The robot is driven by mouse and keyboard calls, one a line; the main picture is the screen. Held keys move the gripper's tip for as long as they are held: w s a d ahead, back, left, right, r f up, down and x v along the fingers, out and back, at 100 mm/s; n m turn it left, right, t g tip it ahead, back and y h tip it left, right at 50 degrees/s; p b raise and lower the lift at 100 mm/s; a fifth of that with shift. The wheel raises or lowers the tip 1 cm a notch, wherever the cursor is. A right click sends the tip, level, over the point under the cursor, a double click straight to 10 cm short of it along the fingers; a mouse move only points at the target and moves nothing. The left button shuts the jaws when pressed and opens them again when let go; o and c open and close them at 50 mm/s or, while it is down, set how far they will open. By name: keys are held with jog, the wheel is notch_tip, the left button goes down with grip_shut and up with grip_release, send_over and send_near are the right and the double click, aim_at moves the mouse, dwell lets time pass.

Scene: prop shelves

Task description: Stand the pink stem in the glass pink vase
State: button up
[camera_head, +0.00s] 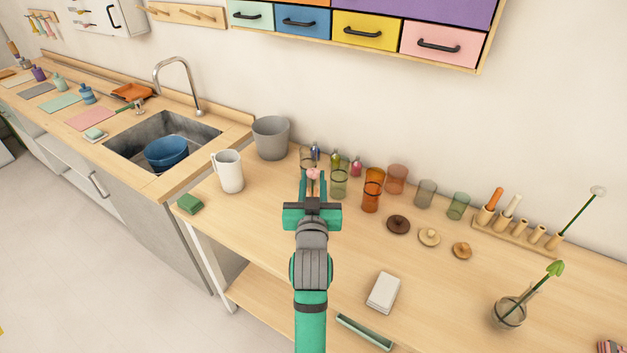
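My gripper (313,182) is over the back of the wooden counter, its two teal fingers apart. A small pink round head (312,173) shows between the fingers, probably the top of the pink stem. Its lower part is hidden by my gripper, and I cannot tell whether the fingers touch it. A pinkish-brown see-through glass vessel (396,179) stands by the wall, right of my gripper. It may be the glass pink vase, but I cannot tell for sure.
Orange (372,195), grey (425,193) and green (458,206) glasses stand nearby, with small bottles behind my gripper. A white pitcher (229,172) and grey pot (271,138) are left. Lids, a peg rack and a round vase (509,313) with a green stem are right.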

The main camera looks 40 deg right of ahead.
jog(key=v, duration=1.1)
jog(key=shift+w+f, duration=0.1)
dwell(0.4)
jog(key=s+a+f+n+t+y, duration=0.1)
jog(key=s+a+f+n+y, duration=0.25)
jog(key=a+f, duration=0.5)
jog(key=s+a+f+n+t+y, duration=0.1)
jog(key=s+a+f+n+y, duration=0.15)
jog(key=s+a+f, duration=0.45)
jog(key=s+a+f+y, duration=0.2)
jog(key=s+a, duration=0.5)
jog(key=s, duration=0.2)
jog(key=s+a+f+n+y, duration=0.1)
jog(key=s+a+f+y, duration=0.1)
jog(key=s+a, duration=0.5)
jog(key=shift+s+a+f+n+g+y, duration=0.35)
jog(key=shift+s+f, duration=0.2)
jog(key=shift+s, duration=0.6)
